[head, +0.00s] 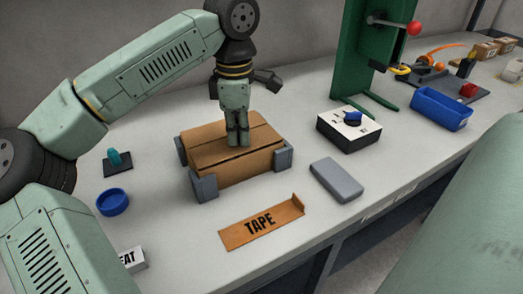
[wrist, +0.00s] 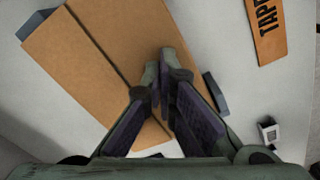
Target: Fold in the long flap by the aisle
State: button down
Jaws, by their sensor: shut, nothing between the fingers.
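A brown cardboard box (head: 222,170) stands on the bench, held at its corners by grey brackets. Its long aisle-side flap (head: 210,161) lies folded in over the top, looking flat or nearly so. It also shows in the wrist view (wrist: 128,30), to the right of a dark seam. The other long flap (wrist: 75,65) lies on the left of that seam. My gripper (head: 238,143) is shut and empty, pointing down at the aisle-side flap. In the wrist view its fingertips (wrist: 160,62) are over that flap. I cannot tell whether they touch it.
An orange TAPE plate (head: 262,222) lies in front of the box. A green press stand (head: 358,60) rises behind.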

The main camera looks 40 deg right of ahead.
notch_tip(320, 180, up, 10)
jog(key=p, duration=0.8)
jog(key=shift+s, duration=0.1)
dwell(0.4)
